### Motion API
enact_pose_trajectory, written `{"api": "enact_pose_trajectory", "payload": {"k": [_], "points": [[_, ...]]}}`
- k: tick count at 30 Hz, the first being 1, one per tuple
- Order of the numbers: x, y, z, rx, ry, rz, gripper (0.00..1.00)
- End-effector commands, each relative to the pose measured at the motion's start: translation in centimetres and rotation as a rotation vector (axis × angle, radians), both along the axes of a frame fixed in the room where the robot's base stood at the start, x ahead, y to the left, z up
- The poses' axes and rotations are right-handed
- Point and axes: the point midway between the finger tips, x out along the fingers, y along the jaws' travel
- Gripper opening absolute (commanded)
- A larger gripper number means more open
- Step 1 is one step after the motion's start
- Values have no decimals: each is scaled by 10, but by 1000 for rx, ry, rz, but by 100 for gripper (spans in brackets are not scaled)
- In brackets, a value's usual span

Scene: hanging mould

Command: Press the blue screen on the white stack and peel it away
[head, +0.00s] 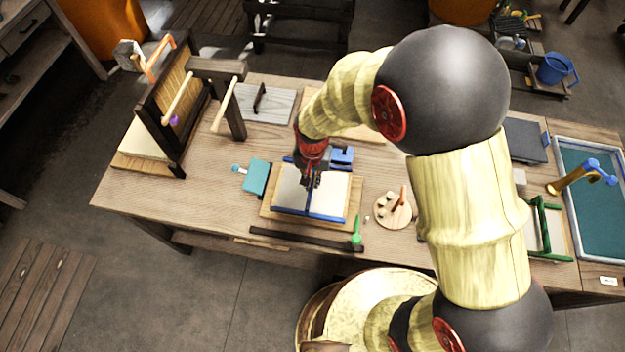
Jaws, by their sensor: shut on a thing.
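The blue screen (312,214) is a blue-edged frame that lies over the white stack (296,194) near the middle of the bench. The stack rests on a tan wooden board (268,211). My gripper (308,182) points down over the screen's middle and is shut on a part of the screen that it largely hides. Whether the screen touches the stack all round cannot be told from this height.
A teal block (256,177) stands left of the board and a round wooden piece (393,211) right of it. A tall wooden frame (172,105) stands at the left. My arm covers the bench right of centre.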

Motion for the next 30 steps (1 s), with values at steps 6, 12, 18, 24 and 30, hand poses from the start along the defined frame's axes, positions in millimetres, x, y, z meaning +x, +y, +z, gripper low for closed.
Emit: {"api": "enact_pose_trajectory", "payload": {"k": [6,12,18,24,30], "points": [[0,0,-3,0,0,0,0],[0,0,-6,0,0,0,0],[0,0,-8,0,0,0,0],[0,0,-11,0,0,0,0],[0,0,-13,0,0,0,0]]}}
